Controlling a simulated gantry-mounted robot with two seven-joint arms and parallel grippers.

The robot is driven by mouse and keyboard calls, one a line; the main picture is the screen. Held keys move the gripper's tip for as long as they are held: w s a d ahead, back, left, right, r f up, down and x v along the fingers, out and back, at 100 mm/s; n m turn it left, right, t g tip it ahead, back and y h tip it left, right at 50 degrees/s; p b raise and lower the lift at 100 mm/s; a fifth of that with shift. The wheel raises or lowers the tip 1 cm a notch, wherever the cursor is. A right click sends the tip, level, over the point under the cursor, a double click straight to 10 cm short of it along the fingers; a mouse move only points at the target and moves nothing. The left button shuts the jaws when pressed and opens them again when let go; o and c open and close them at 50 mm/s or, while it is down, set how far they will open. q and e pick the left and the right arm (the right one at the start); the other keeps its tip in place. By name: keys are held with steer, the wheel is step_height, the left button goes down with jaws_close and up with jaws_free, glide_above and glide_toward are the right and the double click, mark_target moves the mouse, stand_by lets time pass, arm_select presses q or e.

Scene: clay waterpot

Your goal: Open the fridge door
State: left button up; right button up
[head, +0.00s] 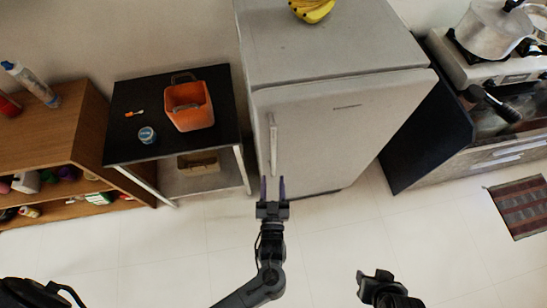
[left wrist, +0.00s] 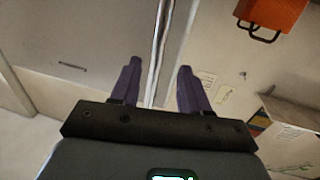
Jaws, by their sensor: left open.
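The fridge (head: 335,45) is pale grey and stands at the centre of the head view. Its door (head: 345,130) looks shut. A slim vertical handle (head: 273,140) runs along the door's left side. My left gripper (head: 273,181) is open, with its two purple fingers pointing at the handle's lower end. In the left wrist view the handle (left wrist: 160,45) runs in line with the gap between the fingers (left wrist: 158,75); I cannot tell if they touch it. My right gripper (head: 376,276) is low in the head view, away from the fridge, its jaws unclear.
A black side table (head: 125,95) with an orange basket (head: 188,105) stands left of the fridge, beside a wooden shelf (head: 45,150). Bananas (head: 313,11) lie on the fridge. A stove counter (head: 500,150) is at right. The floor in front is clear.

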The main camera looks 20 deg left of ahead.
mark_target(274, 158)
arm_select(q)
steer(key=p+x, duration=0.1)
steer(key=x, duration=0.9)
steer(key=shift+w+d+r, duration=0.1)
steer(key=shift+c, duration=0.3)
jaws_close()
